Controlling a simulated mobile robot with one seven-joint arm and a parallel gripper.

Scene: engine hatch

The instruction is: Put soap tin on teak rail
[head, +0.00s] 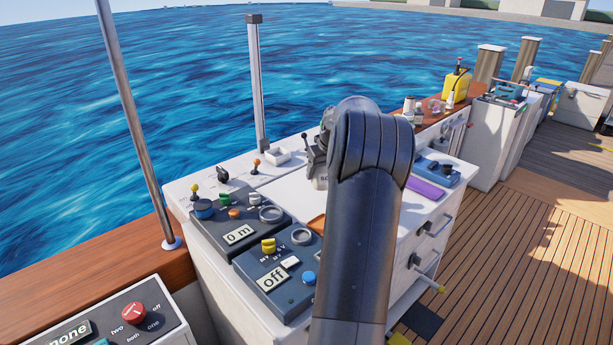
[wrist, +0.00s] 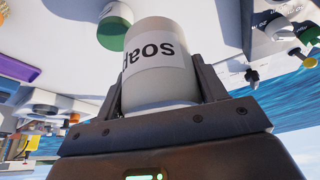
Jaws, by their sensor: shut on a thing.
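The soap tin (wrist: 158,50) is a pale grey-white cylinder with a white label reading "soap", upside down in the wrist view. My gripper (wrist: 160,82) is shut on it, with one finger on each side. In the head view my own arm hides the gripper's fingers and the tin. Reddish-brown teak rail (head: 85,248) runs along the water side at the left foreground. A similar wooden stretch (head: 431,133) shows beyond my arm, with several small items on it. I cannot tell whether the two stretches join.
A white console with a dark 0 m panel (head: 238,225) and an off panel (head: 278,272) stands below my arm. A metal post (head: 135,125) rises from the left rail. A yellow can (head: 455,85) and a purple item (head: 424,187) are farther right. The left rail's top looks largely bare.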

